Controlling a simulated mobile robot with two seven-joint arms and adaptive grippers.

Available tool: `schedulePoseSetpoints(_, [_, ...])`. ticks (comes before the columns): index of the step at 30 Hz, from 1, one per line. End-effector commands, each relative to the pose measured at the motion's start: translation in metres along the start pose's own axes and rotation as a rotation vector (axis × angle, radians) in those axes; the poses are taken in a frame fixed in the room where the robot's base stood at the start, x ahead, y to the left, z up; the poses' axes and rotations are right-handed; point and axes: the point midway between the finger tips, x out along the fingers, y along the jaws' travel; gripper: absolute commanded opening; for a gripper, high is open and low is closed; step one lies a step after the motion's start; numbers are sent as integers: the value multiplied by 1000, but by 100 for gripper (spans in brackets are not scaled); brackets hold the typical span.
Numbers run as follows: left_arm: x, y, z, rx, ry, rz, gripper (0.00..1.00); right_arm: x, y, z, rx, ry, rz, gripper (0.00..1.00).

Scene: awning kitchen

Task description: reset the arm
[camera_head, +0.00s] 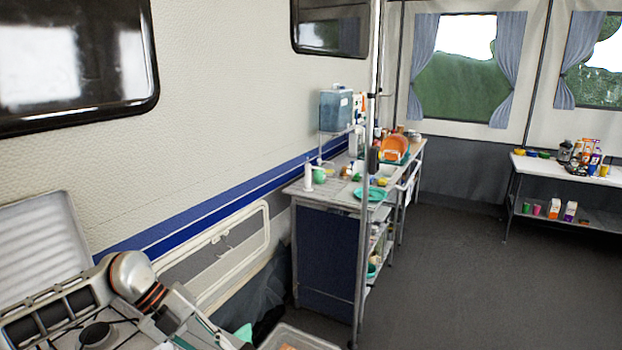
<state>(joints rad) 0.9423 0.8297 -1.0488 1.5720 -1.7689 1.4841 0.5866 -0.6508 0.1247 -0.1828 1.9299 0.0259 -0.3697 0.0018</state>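One of my arms (133,275) shows at the lower left. It has a pale rounded joint with orange bands and a grey link running down to the right. It lies over or in front of a stove with a burner (97,334), and I cannot tell whether it touches it. The link runs out at the bottom edge, and I cannot make out gripper fingers on it. My other arm is not in view.
A raised pale lid (38,243) stands behind the stove. A clear bin (297,338) is at the bottom edge. A counter (325,196) with a green plate (370,194) and a blue water container (336,110) stands ahead. A white table (560,168) is far right. The grey floor (470,275) is clear.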

Motion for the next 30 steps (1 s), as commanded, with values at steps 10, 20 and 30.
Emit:
schedulePoseSetpoints(10, [92,-99,-104,-15,254,-671,21,0,-2,7,0,-12,-3,40])
schedulePoseSetpoints(20, [88,-104,-84,-455,144,-1206,21,0,-1,6,-1,-11,-2,40])
schedulePoseSetpoints(30, [127,60,-28,-1181,-214,-1340,21,0,-1,5,-2,-8,-2,40])
